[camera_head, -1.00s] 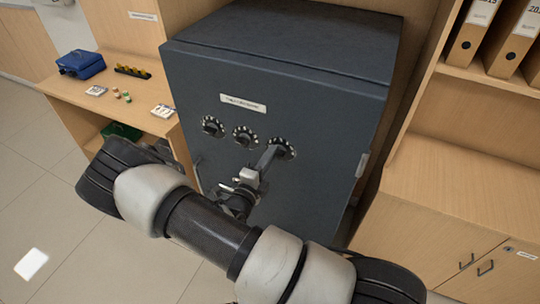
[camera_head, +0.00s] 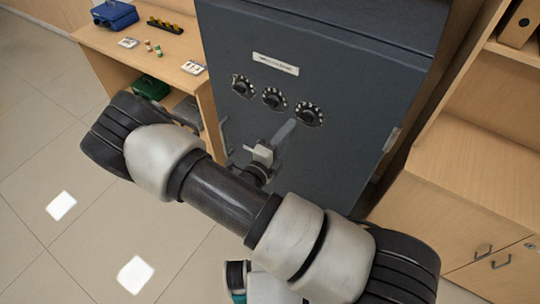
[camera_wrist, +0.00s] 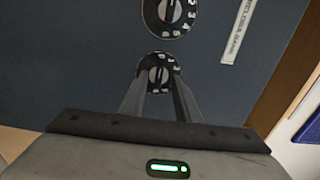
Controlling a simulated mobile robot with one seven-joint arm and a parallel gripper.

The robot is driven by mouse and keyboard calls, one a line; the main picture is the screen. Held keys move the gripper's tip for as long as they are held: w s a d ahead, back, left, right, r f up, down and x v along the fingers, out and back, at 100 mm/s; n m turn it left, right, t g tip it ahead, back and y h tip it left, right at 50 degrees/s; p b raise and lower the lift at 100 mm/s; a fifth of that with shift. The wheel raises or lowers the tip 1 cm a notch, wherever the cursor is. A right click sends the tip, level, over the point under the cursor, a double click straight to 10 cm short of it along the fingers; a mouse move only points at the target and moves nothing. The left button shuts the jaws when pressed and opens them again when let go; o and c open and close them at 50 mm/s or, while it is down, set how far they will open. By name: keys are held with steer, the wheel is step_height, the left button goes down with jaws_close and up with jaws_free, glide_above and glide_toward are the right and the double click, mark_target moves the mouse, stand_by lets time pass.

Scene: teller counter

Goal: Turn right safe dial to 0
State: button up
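The right safe dial (camera_head: 309,114) is a black round knob with pale marks, at the right end of a row of three on the dark grey safe (camera_head: 345,70). My gripper (camera_head: 295,122) points at it from the lower left, its tips just short of the dial. In the wrist view the right dial (camera_wrist: 158,75) shows between and beyond the fingertips. The two fingers (camera_wrist: 157,90) are apart, with nothing seen held. The dial's knob bar runs roughly up and down in that view. Its exact number is too small to read.
The middle dial (camera_head: 274,98) and left dial (camera_head: 242,86) sit beside it, under a white label (camera_head: 275,64). A handle (camera_head: 224,135) is on the safe's left edge. A wooden desk (camera_head: 180,50) stands left, wooden cabinets (camera_head: 450,190) right. Tiled floor is free at lower left.

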steer(key=b+v, duration=0.1)
steer(key=v, duration=1)
steer(key=shift+s, duration=0.2)
steer(key=shift+a, duration=0.1)
steer(key=s+d+r+m+g+y, duration=0.1)
steer(key=s+d+r+m+g, duration=0.45)
steer(key=m, duration=0.85)
steer(key=s+d+r+m+g+y, duration=0.1)
steer(key=s+d+r+m+g, duration=0.1)
steer(key=d+r+m+g, duration=0.9)
steer(key=s+a+r+m+t+y, duration=0.2)
steer(key=r+m, duration=0.4)
steer(key=m, duration=0.5)
steer(key=s+a+r+m+t+y, duration=0.2)
steer(key=r+m+t+y, duration=0.3)
steer(key=m, duration=0.6)
steer(key=shift+s+a+r+y, duration=0.25)
steer(key=shift+a+r+y, duration=0.15)
steer(key=shift+y, duration=0.4)
steer(key=shift+t, duration=0.25)
